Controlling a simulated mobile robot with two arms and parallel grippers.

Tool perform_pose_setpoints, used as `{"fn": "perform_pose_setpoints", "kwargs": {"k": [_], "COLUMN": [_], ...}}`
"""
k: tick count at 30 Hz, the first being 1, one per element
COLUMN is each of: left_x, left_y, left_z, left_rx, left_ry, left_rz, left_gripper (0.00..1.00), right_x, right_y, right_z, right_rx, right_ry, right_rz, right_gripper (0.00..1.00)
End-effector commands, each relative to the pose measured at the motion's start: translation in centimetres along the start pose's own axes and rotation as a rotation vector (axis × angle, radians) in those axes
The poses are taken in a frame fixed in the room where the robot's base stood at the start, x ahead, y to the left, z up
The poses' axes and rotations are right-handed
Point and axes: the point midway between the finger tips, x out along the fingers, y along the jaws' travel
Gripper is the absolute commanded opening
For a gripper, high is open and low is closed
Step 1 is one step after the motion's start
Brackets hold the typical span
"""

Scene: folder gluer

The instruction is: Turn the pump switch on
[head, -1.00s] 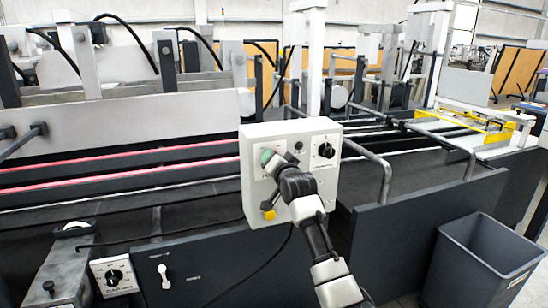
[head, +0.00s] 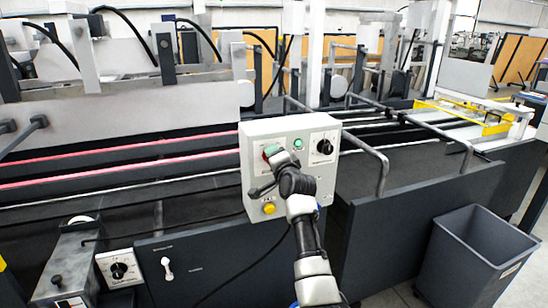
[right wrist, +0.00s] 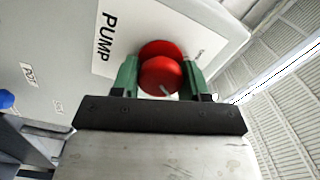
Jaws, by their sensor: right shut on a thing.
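The pump switch is a red round knob (right wrist: 160,75) beside the printed word PUMP in the right wrist view. It has a small light mark on its face. It sits on the upper left of a grey-white control box (head: 258,133) in the head view, mostly hidden by my gripper there. My right gripper (head: 269,153) has its green fingers on both sides of the knob, closed on it, as the right wrist view (right wrist: 160,80) also shows. A small lamp (head: 298,143) right of the switch looks green. My left gripper is not in view.
The box also carries a black dial (head: 324,146) and a yellow button (head: 269,208). A lower panel with another dial (head: 119,270) is at bottom left. Red-lined rails and bent grey bars (head: 384,170) lie behind. A grey bin (head: 470,262) stands at lower right.

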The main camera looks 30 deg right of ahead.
Motion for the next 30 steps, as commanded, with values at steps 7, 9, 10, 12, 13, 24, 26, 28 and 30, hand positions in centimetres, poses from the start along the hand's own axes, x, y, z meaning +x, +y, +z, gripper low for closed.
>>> {"fn": "perform_pose_setpoints", "kwargs": {"k": [7, 9, 10, 12, 13, 24, 26, 28, 30], "left_x": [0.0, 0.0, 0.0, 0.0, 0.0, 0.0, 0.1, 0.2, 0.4], "left_y": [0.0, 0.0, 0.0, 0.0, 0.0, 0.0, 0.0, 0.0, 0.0], "left_z": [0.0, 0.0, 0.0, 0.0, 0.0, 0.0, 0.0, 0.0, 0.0], "left_rx": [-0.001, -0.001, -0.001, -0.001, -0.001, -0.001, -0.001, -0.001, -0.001], "left_ry": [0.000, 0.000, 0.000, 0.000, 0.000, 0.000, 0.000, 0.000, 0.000], "left_rz": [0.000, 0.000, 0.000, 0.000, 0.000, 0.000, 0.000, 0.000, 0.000], "left_gripper": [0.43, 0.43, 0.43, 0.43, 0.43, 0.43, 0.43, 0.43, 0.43], "right_x": [0.0, 0.0, 0.0, 0.0, 0.0, -0.1, -0.3, -0.8, -1.6], "right_y": [0.1, 0.1, 0.1, 0.1, 0.1, 0.0, 0.1, 0.1, 0.2], "right_z": [0.0, 0.0, 0.0, 0.0, 0.0, 0.0, 0.0, 0.1, 0.1], "right_rx": [0.006, 0.006, 0.006, 0.006, 0.006, 0.004, 0.004, 0.004, 0.005], "right_ry": [0.000, 0.000, 0.000, 0.000, 0.000, 0.000, 0.000, 0.000, 0.000], "right_rz": [0.001, 0.001, 0.001, 0.001, 0.001, 0.000, 0.000, -0.001, -0.001], "right_gripper": [0.21, 0.21, 0.21, 0.55, 0.60, 0.69, 0.69, 0.69, 0.69]}}
